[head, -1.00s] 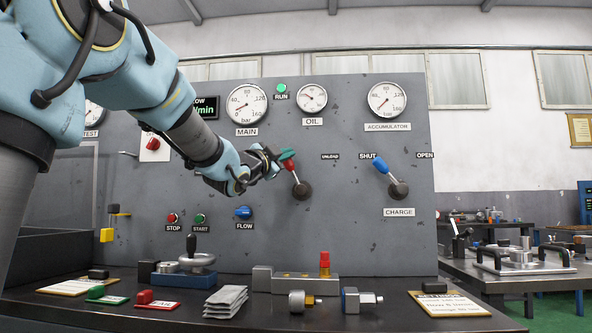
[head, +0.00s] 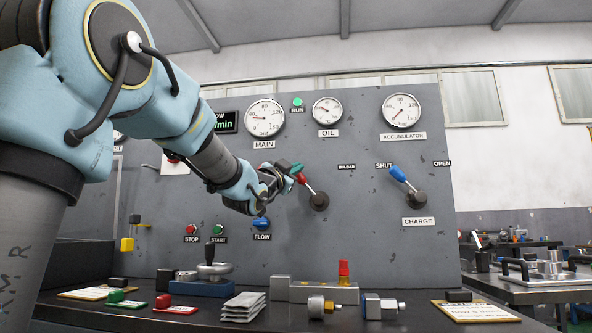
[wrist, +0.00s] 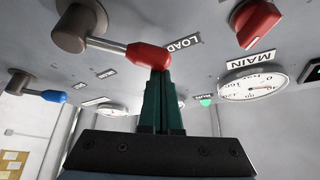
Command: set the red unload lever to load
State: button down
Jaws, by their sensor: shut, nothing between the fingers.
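The red unload lever (head: 301,178) is on the grey panel, its rod running up and left from a dark round hub (head: 319,201). In the wrist view its red knob (wrist: 148,57) lies beside the LOAD label (wrist: 183,43). The UNLOAD label (head: 346,167) is to the right of the lever in the head view. My gripper (head: 297,168) is at the knob, with its green fingers shut together and nothing between them. In the wrist view the fingertips (wrist: 160,76) meet the knob's side and end; whether they press on it I cannot tell.
The blue charge lever (head: 398,174) is to the right, tilted toward SHUT. The blue flow knob (head: 262,223) is below my gripper. Gauges line the panel top. A bench (head: 400,322) below holds a valve, a block and several fittings.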

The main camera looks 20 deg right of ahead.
jog(key=v, duration=1.1)
jog(key=shift+b, duration=0.35)
jog(key=shift+w, duration=0.1)
